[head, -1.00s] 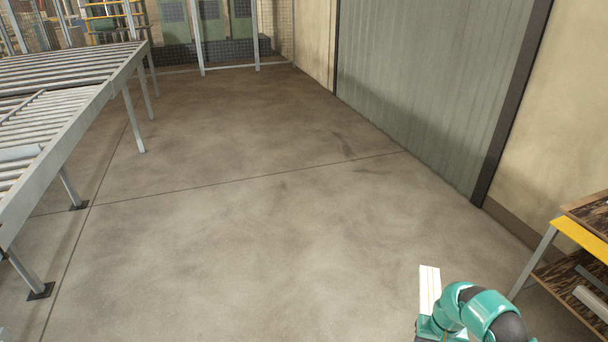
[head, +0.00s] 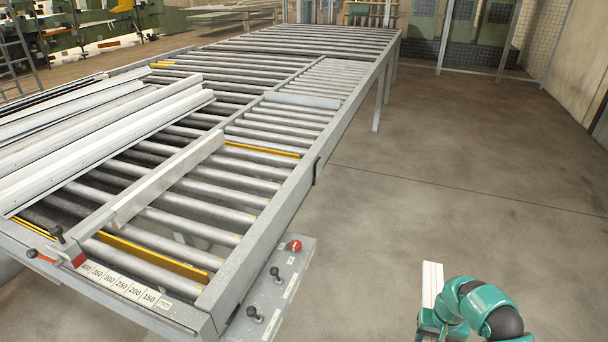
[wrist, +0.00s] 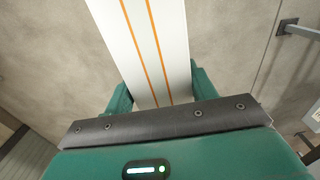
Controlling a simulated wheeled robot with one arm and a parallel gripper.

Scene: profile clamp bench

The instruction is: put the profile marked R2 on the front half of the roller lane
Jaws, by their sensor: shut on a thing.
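My gripper (head: 432,322) is at the lower right of the head view, shut on a long white profile (head: 431,283). In the wrist view the profile (wrist: 146,40) runs up and away between the green jaws, with two orange lines along it. No R2 mark can be read on it. The roller lane (head: 225,190) is at the left of the head view, apart from my gripper across open floor. Its grey rollers have yellow bars between some of them. Nothing shows lying on the lane's right part.
Several long white profiles (head: 95,140) lie over the rollers at the left. A grey fence bar (head: 170,180) stands beside them. A number scale (head: 120,283) and a side plate with a red knob (head: 295,246) are at the near end. The floor (head: 400,220) between is clear.

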